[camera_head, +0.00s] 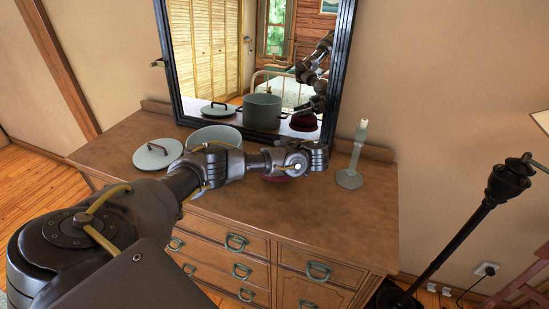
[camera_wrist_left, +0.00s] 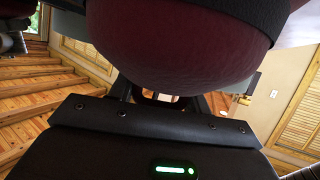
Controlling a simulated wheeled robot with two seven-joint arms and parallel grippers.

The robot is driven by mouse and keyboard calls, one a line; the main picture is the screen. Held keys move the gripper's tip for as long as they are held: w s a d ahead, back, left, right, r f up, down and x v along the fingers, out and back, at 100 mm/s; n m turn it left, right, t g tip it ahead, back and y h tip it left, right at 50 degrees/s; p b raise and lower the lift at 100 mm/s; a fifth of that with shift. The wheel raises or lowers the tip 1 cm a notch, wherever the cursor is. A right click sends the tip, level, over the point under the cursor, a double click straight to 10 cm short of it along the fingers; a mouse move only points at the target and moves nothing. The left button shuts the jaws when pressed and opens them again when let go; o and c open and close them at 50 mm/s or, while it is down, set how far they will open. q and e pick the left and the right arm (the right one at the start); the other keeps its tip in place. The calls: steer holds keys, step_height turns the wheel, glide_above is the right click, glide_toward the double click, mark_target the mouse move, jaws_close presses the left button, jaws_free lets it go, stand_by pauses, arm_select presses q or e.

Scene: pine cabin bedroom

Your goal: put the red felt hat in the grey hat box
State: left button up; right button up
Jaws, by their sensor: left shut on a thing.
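The red felt hat (camera_head: 279,179) is mostly hidden behind my left gripper (camera_head: 296,162) over the dresser in the head view. In the left wrist view the hat (camera_wrist_left: 175,48) fills the top middle, dark red with a black band. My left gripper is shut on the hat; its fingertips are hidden. The grey hat box (camera_head: 216,136) is a round open tub on the dresser, left of the gripper, partly covered by my arm. Its round grey lid (camera_head: 157,153) lies to the left of the box. My right gripper is not in view.
The wooden dresser (camera_head: 345,225) bears a dark-framed mirror (camera_head: 255,70) at the back, which reflects the box, lid, hat and arm. A pale candlestick (camera_head: 352,165) stands right of the gripper. A black floor lamp (camera_head: 470,225) stands right of the dresser.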

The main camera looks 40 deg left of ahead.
arm_select(q)
steer(key=f+b, duration=0.2)
steer(key=f, duration=0.2)
steer(key=shift+w+a+b, duration=0.2)
steer(key=shift+a+b, duration=0.05)
steer(key=shift+b, duration=0.15)
steer(key=shift+w+f, duration=0.1)
steer(key=shift+r, duration=0.2)
steer(key=shift+f, duration=0.2)
steer(key=o, duration=1.2)
steer(key=shift+c, duration=0.2)
